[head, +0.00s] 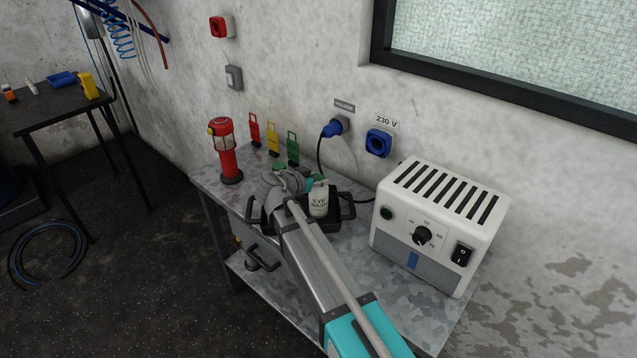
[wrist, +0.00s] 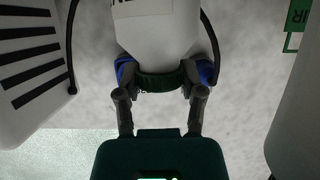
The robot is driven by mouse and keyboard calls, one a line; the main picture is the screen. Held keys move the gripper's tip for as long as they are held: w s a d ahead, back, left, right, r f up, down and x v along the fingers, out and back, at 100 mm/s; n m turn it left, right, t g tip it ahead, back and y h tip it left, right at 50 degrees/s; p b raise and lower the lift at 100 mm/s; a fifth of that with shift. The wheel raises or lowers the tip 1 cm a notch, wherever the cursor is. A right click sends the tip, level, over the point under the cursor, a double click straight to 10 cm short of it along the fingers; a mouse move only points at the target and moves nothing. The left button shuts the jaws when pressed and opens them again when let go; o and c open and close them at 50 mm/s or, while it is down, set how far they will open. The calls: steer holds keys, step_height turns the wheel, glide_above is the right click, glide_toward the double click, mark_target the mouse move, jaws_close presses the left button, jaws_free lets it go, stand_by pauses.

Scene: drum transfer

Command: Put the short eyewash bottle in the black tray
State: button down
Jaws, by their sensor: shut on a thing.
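The white eyewash bottle (head: 318,201) has an "EYE WASH" label and a green cap, and stands upright in the head view. In the wrist view the bottle (wrist: 160,35) fills the top middle, with its green cap (wrist: 160,82) toward me. My gripper (wrist: 160,80) is shut on it at the cap and neck, one finger on each side. In the head view my gripper (head: 312,184) is mostly hidden behind my arm and the bottle. The black tray (head: 347,207) is on the metal table, partly hidden by my arm. The bottle overlaps it; contact cannot be told.
A white power unit (head: 435,225) stands to the right on the metal table (head: 385,262). A red lantern (head: 228,155) stands at the left. Red, yellow and green tags (head: 273,140) and a blue socket (head: 378,143) are at the wall behind. A black cable hangs close by.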

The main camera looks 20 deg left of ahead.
steer(key=shift+f, duration=0.1)
steer(key=shift+c, duration=1)
jaws_free()
steer(key=shift+r, duration=0.25)
steer(key=p+v, duration=0.4)
steer(key=v, duration=0.8)
steer(key=shift+p, duration=0.3)
steer(key=shift+a+f, duration=0.1)
